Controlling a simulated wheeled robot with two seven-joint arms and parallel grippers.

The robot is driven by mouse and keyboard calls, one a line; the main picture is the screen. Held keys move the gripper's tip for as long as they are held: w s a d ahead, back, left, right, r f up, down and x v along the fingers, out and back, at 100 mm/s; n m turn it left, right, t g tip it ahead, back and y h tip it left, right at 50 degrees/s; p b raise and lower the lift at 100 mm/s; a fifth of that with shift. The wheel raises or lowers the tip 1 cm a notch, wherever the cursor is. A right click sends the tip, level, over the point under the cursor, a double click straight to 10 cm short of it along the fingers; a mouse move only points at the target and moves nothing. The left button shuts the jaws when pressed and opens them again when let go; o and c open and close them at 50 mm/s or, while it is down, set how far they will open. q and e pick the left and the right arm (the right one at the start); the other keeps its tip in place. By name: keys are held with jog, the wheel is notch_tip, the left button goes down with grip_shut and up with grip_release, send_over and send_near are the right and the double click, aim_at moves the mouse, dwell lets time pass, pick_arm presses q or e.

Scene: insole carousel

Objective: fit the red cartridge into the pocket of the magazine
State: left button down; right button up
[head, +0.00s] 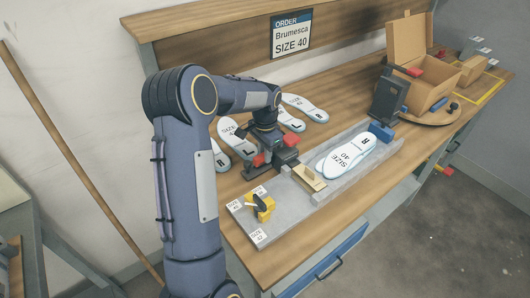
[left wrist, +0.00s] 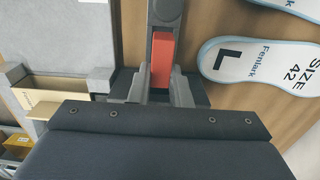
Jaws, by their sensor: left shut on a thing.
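My left gripper (head: 271,146) hangs over the bench between the insoles and the grey fixture. It is shut on the red cartridge (left wrist: 162,60), which shows between the fingers in the left wrist view. In the head view, red shows on both sides of the gripper, at the near side (head: 258,160) and the far side. A dark grey block (head: 286,156), which looks like the magazine, is close under the gripper. Dark grey also shows around the cartridge in the left wrist view. The pocket is hidden, and I cannot tell whether the cartridge is inside it. My right gripper is not in view.
Several loose insoles (head: 290,118) lie behind the gripper. An open cardboard box (head: 425,92) stands at the right. The front bench strip is clear.

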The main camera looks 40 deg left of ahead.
pick_arm(q)
jog(key=shift+f+b, duration=0.55)
jog(key=shift+f, duration=0.35)
dwell(0.6)
jog(key=c, duration=1.3)
grip_release()
jog(key=shift+o, duration=0.2)
jog(key=shift+r+b, duration=0.3)
jog(key=shift+r, duration=3.65)
